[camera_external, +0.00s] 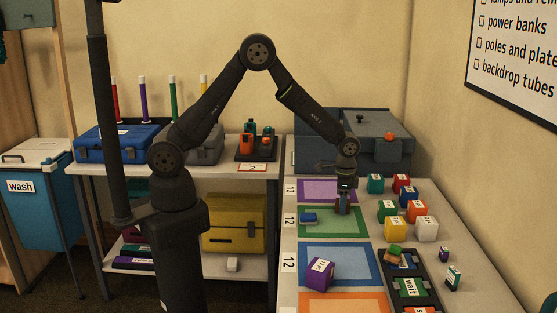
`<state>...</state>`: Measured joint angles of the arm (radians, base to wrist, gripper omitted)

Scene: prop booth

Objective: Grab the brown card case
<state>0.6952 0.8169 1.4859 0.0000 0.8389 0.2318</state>
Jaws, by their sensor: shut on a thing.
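My gripper (343,207) points down over the green-bordered mat (320,233) on the long table. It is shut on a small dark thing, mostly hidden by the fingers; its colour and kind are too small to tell. A blue case (308,217) lies flat on the same mat, left of the gripper and apart from it. A small brown-orange thing with some green (394,254) lies at the back end of the black tray (434,300); I cannot tell whether it is the brown card case.
Several coloured blocks, such as a white one (426,229), stand right of the gripper. A purple block (320,274) is on the blue mat (345,250). Two small boxes, purple (444,254) and green (453,275), stand at right. A grey case (378,148) stands behind.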

